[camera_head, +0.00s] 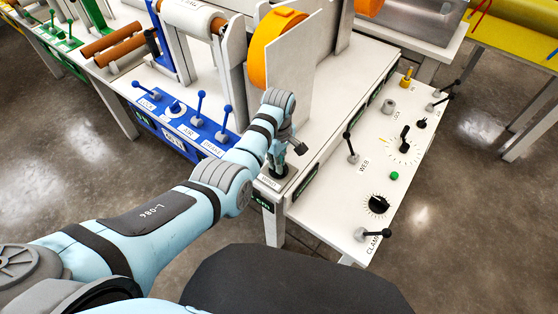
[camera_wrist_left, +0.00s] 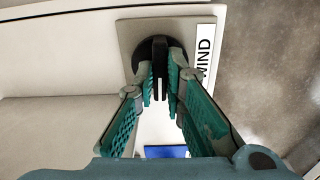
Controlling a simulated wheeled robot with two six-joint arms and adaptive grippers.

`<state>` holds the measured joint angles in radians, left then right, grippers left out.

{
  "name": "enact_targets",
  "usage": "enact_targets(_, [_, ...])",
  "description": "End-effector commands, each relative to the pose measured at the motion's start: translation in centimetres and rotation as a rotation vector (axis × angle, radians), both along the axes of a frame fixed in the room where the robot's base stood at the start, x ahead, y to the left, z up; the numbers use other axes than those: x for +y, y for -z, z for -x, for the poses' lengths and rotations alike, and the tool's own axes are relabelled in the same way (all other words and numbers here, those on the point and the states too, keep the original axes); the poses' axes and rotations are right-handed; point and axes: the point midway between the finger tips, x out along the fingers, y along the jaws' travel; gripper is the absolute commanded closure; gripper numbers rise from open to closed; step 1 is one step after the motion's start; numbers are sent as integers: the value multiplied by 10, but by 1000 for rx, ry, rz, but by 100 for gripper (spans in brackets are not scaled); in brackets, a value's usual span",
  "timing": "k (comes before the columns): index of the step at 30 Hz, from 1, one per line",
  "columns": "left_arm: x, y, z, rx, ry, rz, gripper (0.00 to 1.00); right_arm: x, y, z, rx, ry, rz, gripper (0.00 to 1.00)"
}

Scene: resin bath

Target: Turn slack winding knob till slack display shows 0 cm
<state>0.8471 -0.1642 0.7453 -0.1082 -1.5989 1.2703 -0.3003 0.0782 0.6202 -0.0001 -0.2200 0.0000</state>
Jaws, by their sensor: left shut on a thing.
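The slack winding knob is black and round with a raised grip bar. In the left wrist view, the knob (camera_wrist_left: 140,66) sits on a pale square plate beside a label reading "WIND". My left gripper (camera_wrist_left: 161,78) has its teal-padded fingers closed on both sides of the grip bar. In the head view, my left gripper (camera_head: 279,163) points down at the machine's front corner, largely covering the knob. A small dark display with green characters (camera_head: 263,204) is on the front face below the knob. Its reading is too small to make out. My right gripper is not in view.
A white side panel (camera_head: 330,210) to the right carries levers, black dials and a green button (camera_head: 394,175). A blue lever panel (camera_head: 170,128) is left of my arm. An orange roll (camera_head: 268,50) and an upright pale plate (camera_head: 291,70) stand behind my gripper.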

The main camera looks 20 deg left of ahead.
Motion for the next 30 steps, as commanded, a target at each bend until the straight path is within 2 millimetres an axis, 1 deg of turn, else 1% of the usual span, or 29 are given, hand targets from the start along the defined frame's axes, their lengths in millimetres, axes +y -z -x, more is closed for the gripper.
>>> enact_targets(5, [0,-2,0,1,84,0,100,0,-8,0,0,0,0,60])
enact_targets(11, [0,-3,0,0,240,-1,100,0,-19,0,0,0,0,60])
enact_targets(18, [1,-2,0,0,467,-1,100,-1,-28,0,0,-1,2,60])
enact_targets(30, [0,-1,0,1,847,0,100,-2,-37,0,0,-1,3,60])
